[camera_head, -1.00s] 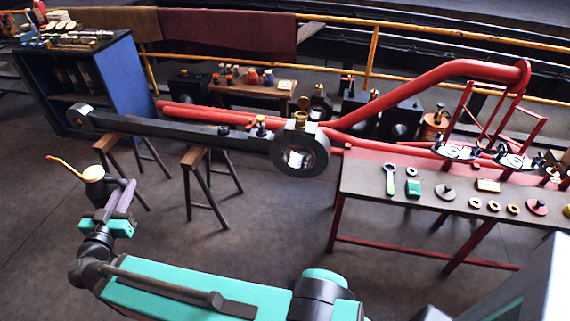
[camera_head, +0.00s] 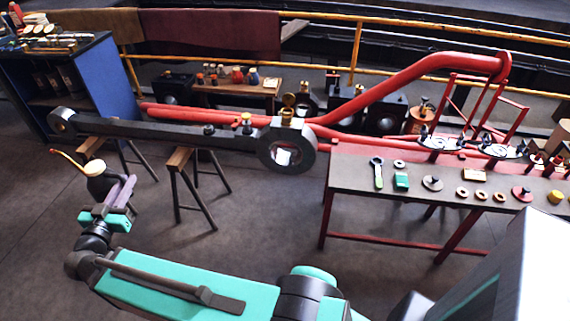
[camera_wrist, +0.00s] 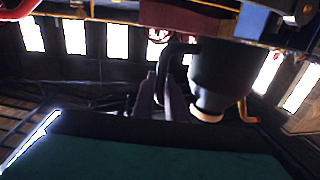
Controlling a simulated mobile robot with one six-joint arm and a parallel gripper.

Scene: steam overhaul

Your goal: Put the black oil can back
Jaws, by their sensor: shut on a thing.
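The black oil can (camera_head: 98,186) has a pale top and a long thin orange spout that points up and left. My gripper (camera_head: 124,190) is shut on it and holds it in the air at the left, above the floor. In the wrist view the can (camera_wrist: 220,75) is large at the right of the purple fingers (camera_wrist: 165,95). Its dark handle lies by the fingertips, and its pale collar and orange spout show below the body. How the fingers meet the handle is partly hidden.
A blue cabinet (camera_head: 100,82) with items on top stands at the upper left. A long dark rod (camera_head: 165,135) rests on trestles (camera_head: 180,160) behind the can. A red-legged bench (camera_head: 345,190) with tools and parts stands at the right. A low wooden table (camera_head: 240,88) stands behind the rod.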

